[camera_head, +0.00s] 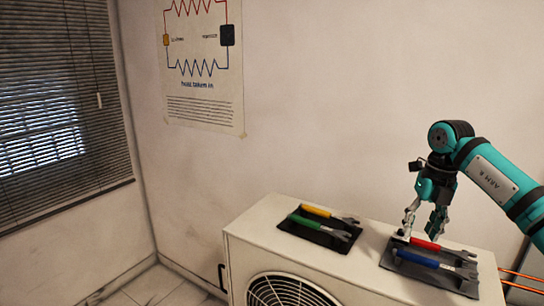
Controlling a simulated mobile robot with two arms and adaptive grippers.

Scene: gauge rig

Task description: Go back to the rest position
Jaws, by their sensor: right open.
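My right gripper (422,224) hangs at the right of the head view, pointing down with its fingers apart. It is above the left end of the dark mat (405,266) on the right. A red-handled wrench (428,245) and a blue-handled wrench (418,259) lie on that mat, just below and to the right of the fingertips. Nothing shows between the fingers. I cannot tell whether a fingertip touches the red handle. My left gripper is not in view.
A white fan unit (262,243) carries both mats. On its left, a yellow-handled wrench (316,211) and a green-handled wrench (308,222) lie on another dark mat (290,229). A poster (203,85) hangs on the wall. Blinds (60,100) cover the window at left. Copper pipes (525,280) run at right.

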